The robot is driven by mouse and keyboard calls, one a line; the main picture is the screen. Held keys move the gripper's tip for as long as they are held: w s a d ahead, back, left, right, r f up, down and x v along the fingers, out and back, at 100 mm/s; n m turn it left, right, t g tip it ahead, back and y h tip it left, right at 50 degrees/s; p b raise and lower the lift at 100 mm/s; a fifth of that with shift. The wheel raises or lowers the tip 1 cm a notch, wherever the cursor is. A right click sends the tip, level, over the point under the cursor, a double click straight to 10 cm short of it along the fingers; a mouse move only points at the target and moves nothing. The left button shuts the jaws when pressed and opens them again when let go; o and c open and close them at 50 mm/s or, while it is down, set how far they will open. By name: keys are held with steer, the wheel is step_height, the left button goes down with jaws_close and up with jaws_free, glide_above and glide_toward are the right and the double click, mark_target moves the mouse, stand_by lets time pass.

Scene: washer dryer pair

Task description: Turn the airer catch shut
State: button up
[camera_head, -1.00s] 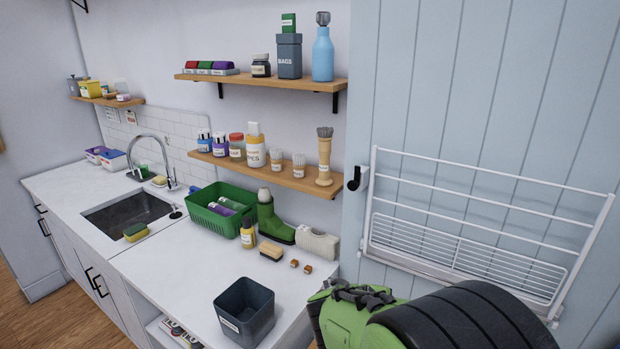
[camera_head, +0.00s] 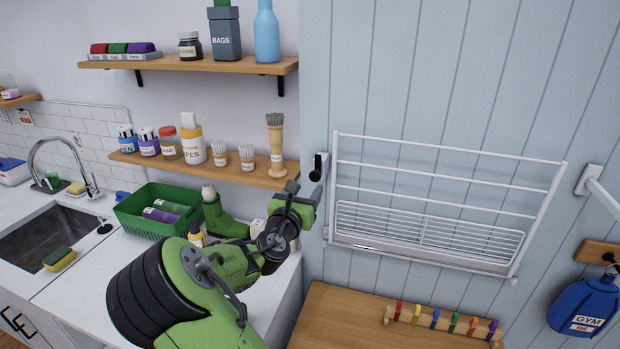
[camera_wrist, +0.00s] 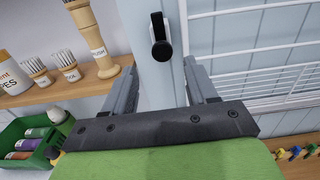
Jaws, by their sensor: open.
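The airer catch (camera_head: 317,167) is a short black lever on a white block, on the pale blue panelled wall at the upper left corner of the white wire airer (camera_head: 440,170). The airer rack lies up against the wall. In the wrist view the catch (camera_wrist: 161,38) stands roughly upright, its rounder end lower. My gripper (camera_head: 308,194) is just below and left of the catch in the head view, its fingers hard to make out. In the wrist view my gripper (camera_wrist: 162,68) is open and empty, and the catch is beyond the gap between the fingers, apart from them.
A wooden shelf (camera_head: 200,167) with bottles and brushes is left of the catch; the scrubbing brush (camera_head: 275,145) stands nearest. A green basket (camera_head: 150,212) and boot (camera_head: 222,218) are on the counter. A wooden top (camera_head: 340,320) with coloured pegs lies below the airer.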

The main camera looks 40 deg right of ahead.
mark_target(314, 176)
steer(key=x, duration=0.5)
steer(key=shift+d+p, duration=0.35)
steer(key=shift+d, duration=0.1)
steer(key=shift+w, duration=0.1)
steer(key=shift+a, duration=0.1)
steer(key=c, duration=1)
